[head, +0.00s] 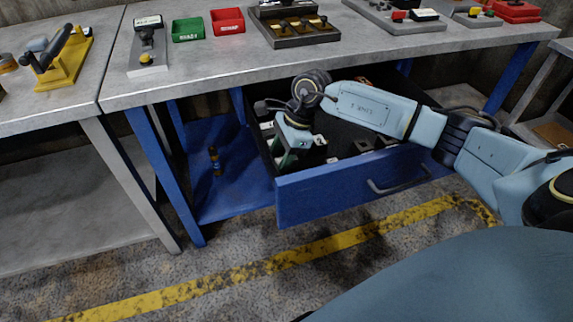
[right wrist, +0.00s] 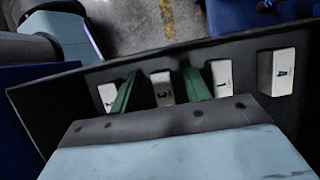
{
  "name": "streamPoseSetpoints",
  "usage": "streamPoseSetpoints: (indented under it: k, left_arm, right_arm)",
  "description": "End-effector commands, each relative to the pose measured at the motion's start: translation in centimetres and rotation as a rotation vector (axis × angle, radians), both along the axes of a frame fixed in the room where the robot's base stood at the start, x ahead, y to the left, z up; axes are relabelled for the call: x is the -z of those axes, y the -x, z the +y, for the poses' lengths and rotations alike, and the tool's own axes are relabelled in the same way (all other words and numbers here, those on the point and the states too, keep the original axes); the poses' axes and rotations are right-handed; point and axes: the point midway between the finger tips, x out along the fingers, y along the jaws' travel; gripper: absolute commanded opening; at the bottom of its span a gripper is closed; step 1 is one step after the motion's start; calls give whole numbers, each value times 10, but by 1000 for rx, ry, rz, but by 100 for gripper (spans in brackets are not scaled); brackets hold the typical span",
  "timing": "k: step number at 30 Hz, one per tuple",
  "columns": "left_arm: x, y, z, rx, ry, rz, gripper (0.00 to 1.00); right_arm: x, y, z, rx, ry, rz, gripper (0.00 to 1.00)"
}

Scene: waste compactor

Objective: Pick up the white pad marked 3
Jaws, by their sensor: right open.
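The white pad marked 3 (right wrist: 162,90) stands in a row of white pads along the inside of the drawer wall, in the right wrist view. My right gripper (right wrist: 159,80) is open, with one green finger on each side of this pad. Whether the fingers touch it cannot be told. In the head view my right gripper (head: 291,160) reaches down into the open blue drawer (head: 340,186). The pad marked 3 cannot be made out there. My left gripper is not in view.
In the right wrist view, a pad marked 1 (right wrist: 222,80) and a pad marked 4 (right wrist: 283,73) stand to the right, and another white pad (right wrist: 108,97) to the left. The grey workbench (head: 210,80) overhangs the drawer. A bottle-like object (head: 215,160) stands on the blue shelf.

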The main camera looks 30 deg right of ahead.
Motion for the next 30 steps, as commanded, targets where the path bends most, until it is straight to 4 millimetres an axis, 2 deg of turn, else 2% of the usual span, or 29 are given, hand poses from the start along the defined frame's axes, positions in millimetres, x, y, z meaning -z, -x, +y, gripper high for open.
streamPoseSetpoints:
  k: [8,18,26,30]
  left_arm:
    - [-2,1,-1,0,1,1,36]
    - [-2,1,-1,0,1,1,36]
    - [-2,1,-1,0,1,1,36]
    - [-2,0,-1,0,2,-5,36]
  right_arm:
    - [2,0,1,0,0,0,45]
    - [2,0,1,0,0,0,1]
    - [1,0,1,0,0,0,0]
    - [-6,0,1,-1,0,-1,0]
